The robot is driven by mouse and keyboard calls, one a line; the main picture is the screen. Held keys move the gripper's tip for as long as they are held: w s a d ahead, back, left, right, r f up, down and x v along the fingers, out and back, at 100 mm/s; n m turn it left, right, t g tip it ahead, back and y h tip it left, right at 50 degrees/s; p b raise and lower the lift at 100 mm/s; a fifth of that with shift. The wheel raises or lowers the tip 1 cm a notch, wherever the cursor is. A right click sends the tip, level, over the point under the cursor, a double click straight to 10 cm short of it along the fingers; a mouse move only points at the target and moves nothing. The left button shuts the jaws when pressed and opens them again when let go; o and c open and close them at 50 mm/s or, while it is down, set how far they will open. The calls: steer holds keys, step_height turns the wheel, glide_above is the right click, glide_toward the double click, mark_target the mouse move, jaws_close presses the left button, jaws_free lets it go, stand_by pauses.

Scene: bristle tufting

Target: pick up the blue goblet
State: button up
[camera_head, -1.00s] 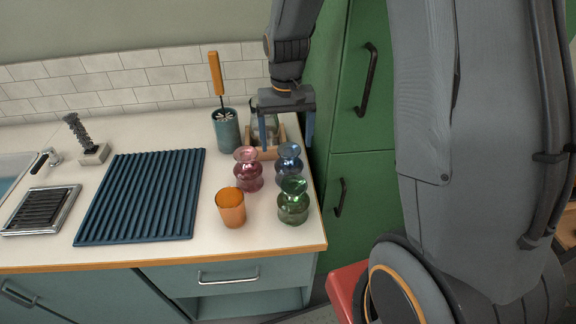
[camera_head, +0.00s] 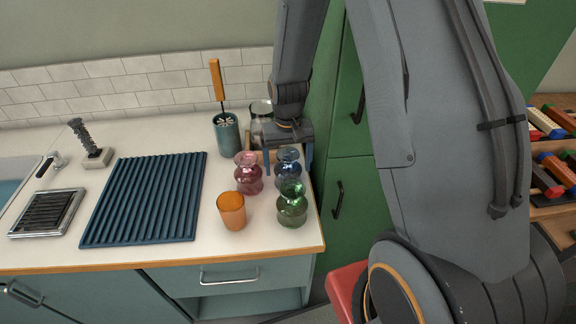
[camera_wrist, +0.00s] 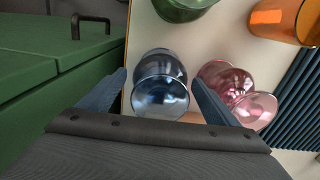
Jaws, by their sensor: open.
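The blue goblet (camera_head: 288,168) stands upright at the right side of the counter, behind the green goblet (camera_head: 292,204) and right of the pink goblet (camera_head: 249,173). My gripper (camera_head: 286,165) is open and points down at the blue goblet from above. In the wrist view the blue goblet (camera_wrist: 160,86) lies between my two open fingers (camera_wrist: 155,90), closer to the left one. The pink goblet (camera_wrist: 238,92) is just beyond the right finger. I cannot tell whether a finger touches the blue goblet.
An orange cup (camera_head: 232,209) stands at the front left of the goblets. A teal holder with a brush (camera_head: 227,132) and a glass jar (camera_head: 260,115) stand behind. A ribbed blue mat (camera_head: 147,200) lies left. Green cabinets (camera_head: 345,190) rise close on the right.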

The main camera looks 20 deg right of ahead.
steer(key=shift+c, duration=0.4)
steer(key=c, duration=1.1)
steer(key=shift+c, duration=0.4)
steer(key=shift+r, duration=0.1)
